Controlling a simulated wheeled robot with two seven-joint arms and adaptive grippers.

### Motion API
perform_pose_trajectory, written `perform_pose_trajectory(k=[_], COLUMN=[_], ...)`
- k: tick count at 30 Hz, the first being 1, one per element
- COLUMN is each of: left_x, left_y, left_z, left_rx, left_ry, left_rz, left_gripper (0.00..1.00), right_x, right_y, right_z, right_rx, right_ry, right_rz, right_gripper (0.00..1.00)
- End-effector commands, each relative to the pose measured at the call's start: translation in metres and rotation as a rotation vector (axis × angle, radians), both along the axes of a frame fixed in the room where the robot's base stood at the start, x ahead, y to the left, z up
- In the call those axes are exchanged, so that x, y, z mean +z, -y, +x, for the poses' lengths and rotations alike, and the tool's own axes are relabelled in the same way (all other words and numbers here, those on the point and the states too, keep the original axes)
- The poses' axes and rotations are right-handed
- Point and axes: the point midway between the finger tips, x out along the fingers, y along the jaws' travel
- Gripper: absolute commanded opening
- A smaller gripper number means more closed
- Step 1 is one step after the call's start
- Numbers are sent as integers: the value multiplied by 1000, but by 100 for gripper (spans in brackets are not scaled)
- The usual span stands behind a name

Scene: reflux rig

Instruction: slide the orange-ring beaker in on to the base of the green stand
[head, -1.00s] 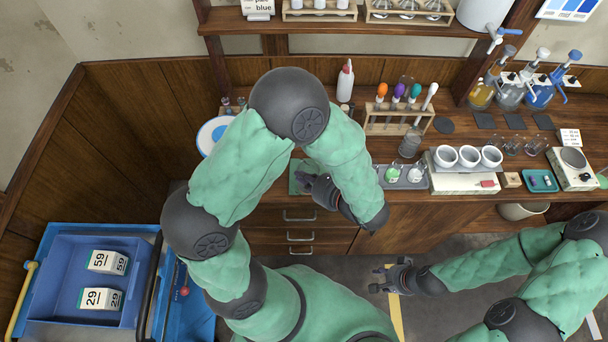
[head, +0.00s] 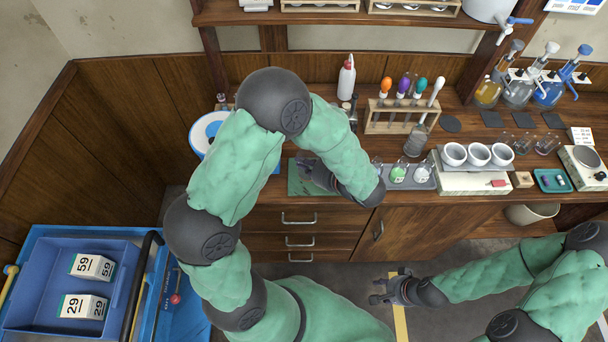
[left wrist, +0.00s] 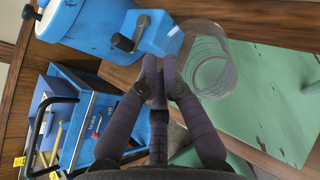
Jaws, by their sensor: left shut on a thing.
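A clear glass beaker (left wrist: 208,60) shows in the left wrist view, touching the right side of my finger tips. I cannot make out an orange ring on it. The green base plate (left wrist: 268,95) of the stand lies below and to the right of it. In the head view the green base (head: 300,188) is on the bench, partly hidden by my left arm. My left gripper (left wrist: 160,65) is shut on the beaker's near side; it hangs over the base in the head view (head: 304,166). My right gripper (head: 377,290) is open and empty over the floor.
A blue-and-white device (head: 208,132) stands left of the base. A tray with small bottles (head: 410,176), a dropper rack (head: 400,122) and a white squeeze bottle (head: 346,80) stand to the right and behind. A blue cart (head: 30,240) is at left.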

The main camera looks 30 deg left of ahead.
Motion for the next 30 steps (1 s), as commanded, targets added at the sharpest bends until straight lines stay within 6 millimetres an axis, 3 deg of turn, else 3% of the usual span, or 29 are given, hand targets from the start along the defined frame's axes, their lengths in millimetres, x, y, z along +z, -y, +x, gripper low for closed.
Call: perform_pose_trajectory(k=[7, 29, 30], left_x=[-1, -14, -14], left_y=[-14, -13, -13], left_z=[22, 21, 21], left_rx=[2, 0, 0], left_ry=[2, -1, -1], left_rz=[0, -2, -2], left_gripper=[0, 0, 16], right_x=[-6, -11, -11], right_y=[0, 0, 0], right_z=[0, 0, 0], right_rx=[0, 0, 0], right_ry=[0, 0, 0], right_rz=[0, 0, 0], right_gripper=[40, 40, 40])
